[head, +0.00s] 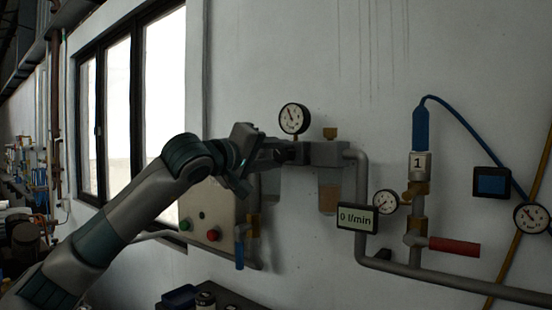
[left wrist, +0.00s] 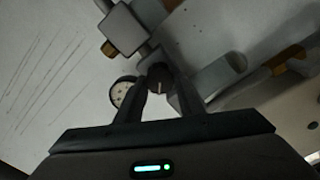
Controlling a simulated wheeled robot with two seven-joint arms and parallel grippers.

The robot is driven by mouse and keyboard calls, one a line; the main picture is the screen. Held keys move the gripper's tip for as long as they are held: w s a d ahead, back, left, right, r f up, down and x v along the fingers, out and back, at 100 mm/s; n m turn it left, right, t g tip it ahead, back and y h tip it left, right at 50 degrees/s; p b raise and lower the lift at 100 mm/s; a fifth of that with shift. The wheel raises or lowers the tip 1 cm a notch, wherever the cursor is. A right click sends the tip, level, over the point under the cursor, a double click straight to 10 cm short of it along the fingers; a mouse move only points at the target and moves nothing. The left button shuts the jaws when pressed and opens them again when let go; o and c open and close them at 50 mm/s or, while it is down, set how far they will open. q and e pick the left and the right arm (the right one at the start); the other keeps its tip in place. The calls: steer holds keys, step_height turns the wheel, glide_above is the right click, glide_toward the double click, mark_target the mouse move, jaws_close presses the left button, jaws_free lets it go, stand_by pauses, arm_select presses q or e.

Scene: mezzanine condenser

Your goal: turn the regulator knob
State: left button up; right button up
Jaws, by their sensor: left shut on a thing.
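The regulator knob (left wrist: 159,78) is a dark round knob with a pale mark on its face. In the left wrist view it sits between the two fingers of my left gripper (left wrist: 160,84), which is shut on it. In the head view my left gripper (head: 287,152) reaches in from the left at the regulator, just below a round gauge (head: 294,118), and mostly hides the knob. The regulator body and a filter bowl (head: 328,198) are just right of the gripper. My right gripper does not show.
A display (head: 357,217) reading 0 l/min hangs right of the regulator. A grey pipe (head: 450,281) runs along the wall, with a red-handled valve (head: 454,246) and another gauge (head: 387,201). A button box (head: 207,214) with green and red buttons is below my left arm.

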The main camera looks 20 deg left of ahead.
arm_select(q)
steer(key=m, duration=0.3)
steer(key=shift+f, duration=0.15)
steer(key=m, duration=0.2)
steer(key=shift+d+m, duration=0.1)
steer(key=shift+m, duration=2)
steer(key=shift+f, duration=0.1)
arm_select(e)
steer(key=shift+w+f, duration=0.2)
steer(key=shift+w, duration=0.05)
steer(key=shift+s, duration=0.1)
arm_select(q)
steer(key=o, duration=1)
steer(key=shift+o, duration=0.2)
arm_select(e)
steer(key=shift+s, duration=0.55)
